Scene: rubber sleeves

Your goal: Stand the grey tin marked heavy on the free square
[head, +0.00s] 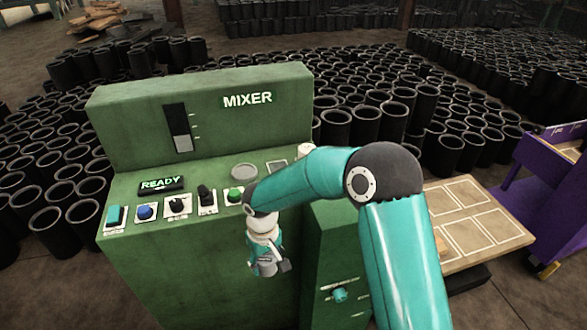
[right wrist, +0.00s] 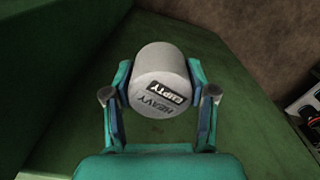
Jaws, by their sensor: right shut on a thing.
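A grey tin (right wrist: 158,80) is between the fingers of my right gripper (right wrist: 160,95) in the right wrist view. Its end face reads HEAVY in dark letters, with a black label reading EMPTY stuck next to it, both tilted. In the head view my right gripper (head: 268,264) is in front of the green mixer's face, below the buttons; I cannot make out the tin there. A pale board (head: 490,246) with several outlined squares lies at the right. My left gripper is not in view.
The green mixer (head: 200,95) has a READY display (head: 161,184) and a row of buttons and knobs. A purple cart (head: 555,200) stands right of the board. Many black rubber sleeves (head: 365,124) stand on the floor behind. My right arm crosses in front of the mixer's right side.

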